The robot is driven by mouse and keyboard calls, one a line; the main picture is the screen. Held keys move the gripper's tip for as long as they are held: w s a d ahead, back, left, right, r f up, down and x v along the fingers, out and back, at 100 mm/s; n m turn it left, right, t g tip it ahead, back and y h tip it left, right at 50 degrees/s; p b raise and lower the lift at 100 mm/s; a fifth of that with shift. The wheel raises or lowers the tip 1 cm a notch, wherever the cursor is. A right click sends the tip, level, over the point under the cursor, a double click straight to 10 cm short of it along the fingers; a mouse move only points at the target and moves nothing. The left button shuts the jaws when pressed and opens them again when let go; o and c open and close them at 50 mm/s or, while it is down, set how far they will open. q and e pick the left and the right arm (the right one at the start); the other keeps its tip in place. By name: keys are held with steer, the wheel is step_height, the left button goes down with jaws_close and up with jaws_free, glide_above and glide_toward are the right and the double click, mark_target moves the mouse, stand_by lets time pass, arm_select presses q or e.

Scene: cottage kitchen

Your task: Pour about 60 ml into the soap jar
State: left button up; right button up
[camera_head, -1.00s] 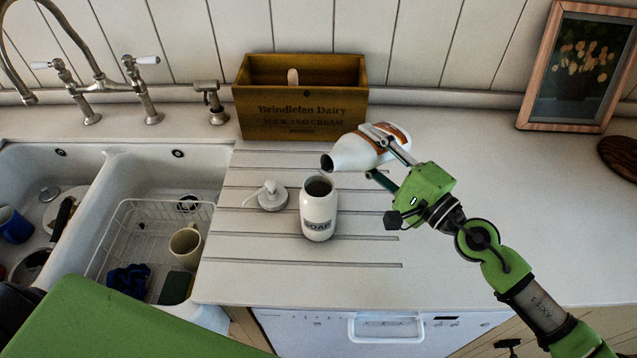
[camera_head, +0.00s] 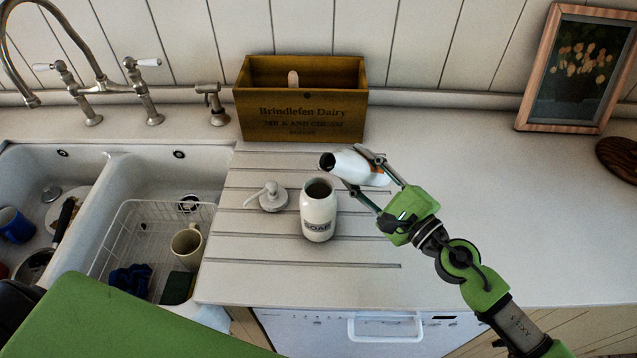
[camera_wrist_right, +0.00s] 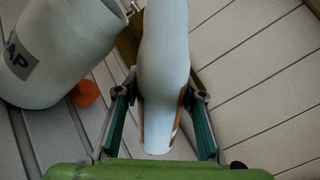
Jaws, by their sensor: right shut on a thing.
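The white soap jar (camera_head: 318,222) stands upright and open on the draining board, its SOAP label facing front; its contents are too dark to judge. My right gripper (camera_head: 352,167) is shut on a white bottle with an orange-brown label (camera_head: 352,164). The bottle lies tilted above and right of the jar, its dark mouth to the left, close behind the jar's opening. No stream shows. The wrist view shows the bottle (camera_wrist_right: 165,60) between the right fingers (camera_wrist_right: 165,92), with the jar (camera_wrist_right: 60,50) at left. My left gripper is not in view.
The white pump top (camera_head: 272,198) lies left of the jar. A wooden dairy crate (camera_head: 300,118) stands behind. A small orange thing (camera_wrist_right: 86,94) shows beside the jar in the wrist view. The sink with a wire rack (camera_head: 130,215) is left; the right counter is mostly clear.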

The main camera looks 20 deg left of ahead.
mark_target(360, 162)
steer(key=r+m+p, duration=0.1)
steer(key=m+p, duration=0.1)
steer(key=r+m+p, duration=0.1)
steer(key=m+p, duration=0.1)
steer(key=s+r+m+p, duration=0.1)
steer(key=r+m+p, duration=0.1)
steer(key=m, duration=0.1)
steer(key=shift+a+p, duration=0.35)
steer(key=shift+p, duration=0.05)
steer(key=shift+s+m+p, duration=0.1)
steer(key=shift+m+p, duration=0.3)
steer(key=shift+m, duration=0.3)
steer(key=shift+s+a+r+m+h+p, duration=0.15)
steer(key=shift+r+m+h+p, duration=0.2)
steer(key=shift+m+p, duration=0.5)
